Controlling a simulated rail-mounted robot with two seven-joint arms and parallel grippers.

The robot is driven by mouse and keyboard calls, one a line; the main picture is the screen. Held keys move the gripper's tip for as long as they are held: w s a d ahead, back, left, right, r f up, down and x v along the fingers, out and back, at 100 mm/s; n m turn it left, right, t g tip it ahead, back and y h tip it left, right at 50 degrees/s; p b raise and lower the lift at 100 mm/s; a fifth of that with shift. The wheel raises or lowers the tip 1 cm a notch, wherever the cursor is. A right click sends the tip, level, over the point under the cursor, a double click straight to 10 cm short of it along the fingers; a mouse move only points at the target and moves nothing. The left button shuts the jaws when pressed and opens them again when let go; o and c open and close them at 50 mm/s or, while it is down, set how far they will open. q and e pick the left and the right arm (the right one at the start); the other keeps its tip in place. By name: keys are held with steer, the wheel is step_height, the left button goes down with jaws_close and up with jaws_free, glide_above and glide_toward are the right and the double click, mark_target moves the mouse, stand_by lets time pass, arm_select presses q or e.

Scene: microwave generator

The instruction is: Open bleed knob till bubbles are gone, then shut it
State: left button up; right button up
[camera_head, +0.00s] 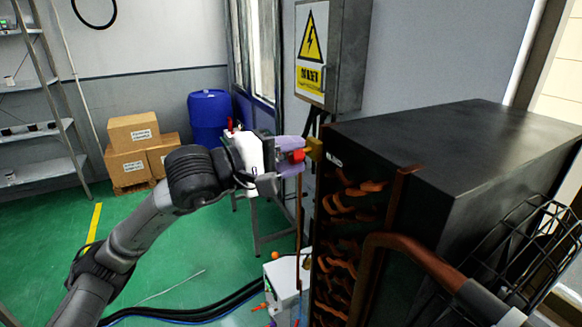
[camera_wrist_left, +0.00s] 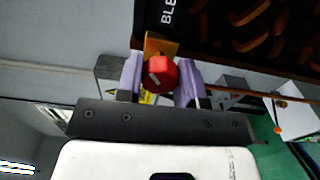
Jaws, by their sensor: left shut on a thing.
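The red bleed knob (camera_head: 297,156) sits on a yellow fitting (camera_head: 314,149) at the upper left edge of the dark cabinet with copper coils. My left gripper (camera_head: 291,158) is shut on the knob, with its purple fingers on either side of it. The left wrist view shows the red knob (camera_wrist_left: 160,73) between the two purple fingers, in front of the yellow fitting (camera_wrist_left: 162,46). A white label starting "BLE" (camera_wrist_left: 168,12) is partly visible above it. No bubbles can be made out. My right gripper is not in view.
The dark cabinet (camera_head: 470,140) fills the right side, with a thick copper pipe (camera_head: 425,258) in front. A grey electrical box (camera_head: 335,50) hangs behind the knob. Cardboard boxes (camera_head: 135,133) and a blue barrel (camera_head: 209,112) stand at the back. Green floor is open at left.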

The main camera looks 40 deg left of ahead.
arm_select(q)
steer(key=m+b, duration=0.1)
steer(key=m, duration=0.3)
steer(key=shift+f+b, duration=0.1)
steer(key=shift+b, duration=0.25)
steer(key=shift+m+b, duration=0.3)
steer(key=shift+m, duration=1.5)
steer(key=o, duration=0.9)
steer(key=shift+o, duration=0.2)
